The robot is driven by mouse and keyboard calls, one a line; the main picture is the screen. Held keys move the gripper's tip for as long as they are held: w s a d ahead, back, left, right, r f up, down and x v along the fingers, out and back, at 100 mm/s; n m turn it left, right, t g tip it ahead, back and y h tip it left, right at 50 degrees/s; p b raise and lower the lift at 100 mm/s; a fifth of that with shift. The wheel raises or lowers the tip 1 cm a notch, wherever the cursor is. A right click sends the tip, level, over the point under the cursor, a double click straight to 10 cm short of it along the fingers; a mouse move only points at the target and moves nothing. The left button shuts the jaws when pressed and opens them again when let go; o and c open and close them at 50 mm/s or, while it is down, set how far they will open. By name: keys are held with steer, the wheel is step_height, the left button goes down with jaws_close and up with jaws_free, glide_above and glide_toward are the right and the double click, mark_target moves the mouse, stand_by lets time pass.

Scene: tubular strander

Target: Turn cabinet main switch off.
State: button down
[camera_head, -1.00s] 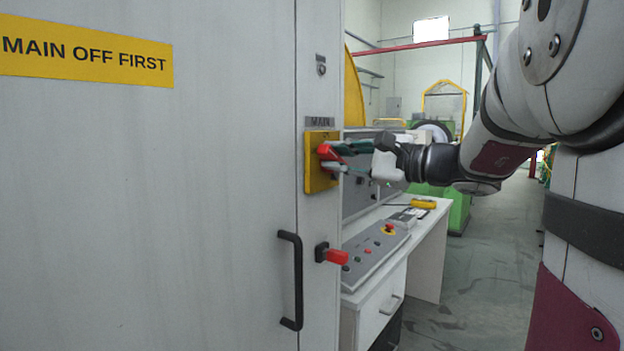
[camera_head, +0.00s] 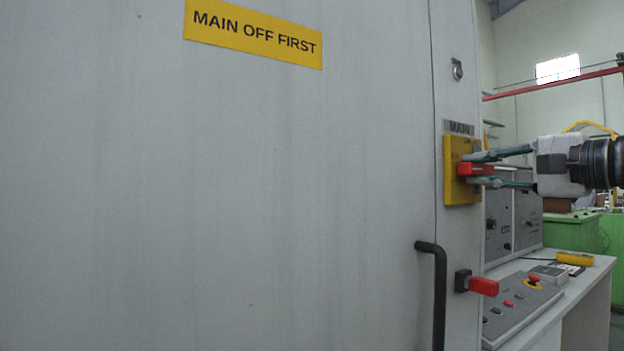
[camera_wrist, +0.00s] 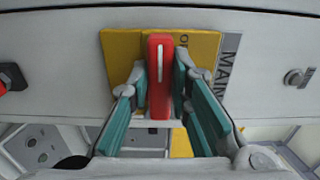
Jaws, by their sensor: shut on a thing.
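The cabinet main switch is a yellow plate (camera_head: 453,182) with a red handle (camera_head: 478,169), on the narrow grey panel under the MAIN label (camera_head: 460,127). The handle points out to the right in the head view, about level. My gripper (camera_head: 484,169) is shut on it, one finger above and one below. In the wrist view the red handle (camera_wrist: 160,90) stands upright between the gripper's fingertips (camera_wrist: 160,82), over the yellow plate (camera_wrist: 122,55). The MAIN label (camera_wrist: 229,62) is to its right. Small lettering beside the handle is partly hidden.
A second red handle (camera_head: 483,287) on a black base sits below the switch. A black door handle (camera_head: 436,290) stands out from the cabinet door (camera_head: 300,190). A control desk (camera_head: 520,305) with buttons is at the lower right. A keyhole fitting (camera_head: 457,69) is above.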

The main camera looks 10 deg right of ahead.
steer(key=shift+f, duration=0.1)
steer(key=c, duration=1.5)
jaws_free()
steer(key=shift+s, duration=0.1)
steer(key=v, duration=1.1)
steer(key=shift+s+d, duration=0.15)
steer(key=shift+s, duration=0.25)
